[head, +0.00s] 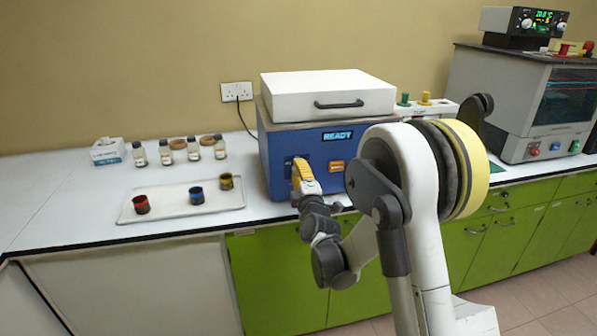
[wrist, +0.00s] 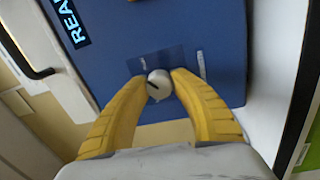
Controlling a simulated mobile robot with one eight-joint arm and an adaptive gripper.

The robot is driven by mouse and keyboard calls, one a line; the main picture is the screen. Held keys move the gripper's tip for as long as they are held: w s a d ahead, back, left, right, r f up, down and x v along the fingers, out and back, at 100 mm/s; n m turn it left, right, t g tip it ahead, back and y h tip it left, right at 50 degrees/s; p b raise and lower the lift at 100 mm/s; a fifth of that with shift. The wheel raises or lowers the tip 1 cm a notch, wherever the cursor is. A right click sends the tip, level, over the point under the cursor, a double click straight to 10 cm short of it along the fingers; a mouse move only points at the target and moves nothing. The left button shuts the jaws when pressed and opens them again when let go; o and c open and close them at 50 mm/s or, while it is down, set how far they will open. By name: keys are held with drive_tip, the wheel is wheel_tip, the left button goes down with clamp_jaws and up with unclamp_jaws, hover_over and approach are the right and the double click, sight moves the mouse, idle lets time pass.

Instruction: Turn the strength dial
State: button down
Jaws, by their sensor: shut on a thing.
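The strength dial (wrist: 158,84) is a small pale round knob with a dark pointer line, on the blue front panel of the machine. In the wrist view my gripper (wrist: 159,88) has its two yellow ribbed fingers on either side of the dial, shut on it. In the head view my gripper (head: 298,172) reaches the lower left of the blue machine (head: 279,146) and hides the dial there. The machine's display (head: 337,136) reads READY. An orange button (head: 337,166) sits to the right of my gripper.
A white lid with a dark handle (head: 339,105) tops the machine. A tray (head: 160,208) with red, blue and yellow cups lies to its left, with several small bottles (head: 166,153) behind. A grey oven-like unit (head: 510,105) stands at the right.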

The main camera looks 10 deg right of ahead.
drive_tip(key=shift+m, duration=1)
drive_tip(key=c, duration=1)
unclamp_jaws()
drive_tip(key=shift+c, duration=0.2)
drive_tip(key=shift+s, duration=0.1)
drive_tip(key=s, duration=1.1)
drive_tip(key=shift+s+a+f, duration=0.25)
drive_tip(key=shift+s+f, duration=0.1)
